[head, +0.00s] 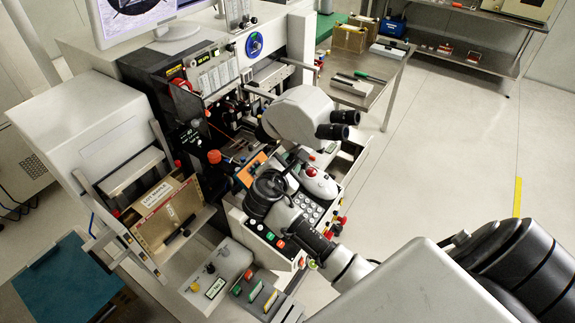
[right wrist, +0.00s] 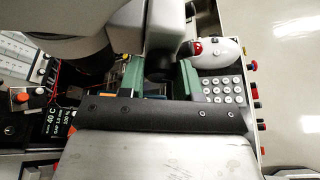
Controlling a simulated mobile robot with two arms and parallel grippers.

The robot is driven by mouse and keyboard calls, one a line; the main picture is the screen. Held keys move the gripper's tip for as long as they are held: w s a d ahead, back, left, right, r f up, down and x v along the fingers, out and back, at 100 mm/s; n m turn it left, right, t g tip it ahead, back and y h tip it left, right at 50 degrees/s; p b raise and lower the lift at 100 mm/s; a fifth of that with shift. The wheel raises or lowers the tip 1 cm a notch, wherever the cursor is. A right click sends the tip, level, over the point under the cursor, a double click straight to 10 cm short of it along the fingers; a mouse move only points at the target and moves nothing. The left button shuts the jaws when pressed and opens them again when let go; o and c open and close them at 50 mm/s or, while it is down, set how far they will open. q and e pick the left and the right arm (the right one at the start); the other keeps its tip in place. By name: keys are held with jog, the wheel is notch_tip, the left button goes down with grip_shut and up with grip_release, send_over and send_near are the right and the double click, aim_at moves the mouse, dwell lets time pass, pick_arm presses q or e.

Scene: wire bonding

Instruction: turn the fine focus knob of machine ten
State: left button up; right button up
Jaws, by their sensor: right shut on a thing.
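The wire bonding machine (head: 215,85) fills the middle of the head view, with a white microscope (head: 300,113) and its black eyepieces at its front. I cannot read a machine number. In the right wrist view a dark round knob (right wrist: 160,66) sits under the pale microscope body, between the two green fingers of my right gripper (right wrist: 162,78). The gripper is shut on this knob. In the head view my right arm reaches in from the lower right, and its dark wrist (head: 265,192) hides the knob and fingers. My left gripper is not in view.
A keypad with a white trackball unit (head: 318,183) lies close beside my right wrist. A monitor (head: 140,15) stands above the machine. A magazine box (head: 165,210) is at the left. A metal side table (head: 375,85) stands behind; the floor at right is clear.

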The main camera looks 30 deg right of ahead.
jog(key=shift+f+m+t+h+b, duration=0.15)
jog(key=shift+m+t+b, duration=0.85)
jog(key=shift+m+b, duration=1.3)
jog(key=shift+f+m+t+h+b, duration=0.1)
jog(key=shift+m+t+h+b, duration=0.15)
jog(key=shift+m+t+b, duration=1.85)
jog(key=shift+n+g+b, duration=0.5)
jog(key=shift+g+b, duration=0.25)
jog(key=shift+g, duration=0.35)
jog(key=o, duration=0.9)
jog(key=shift+s+r, duration=0.1)
jog(key=shift+a, duration=0.1)
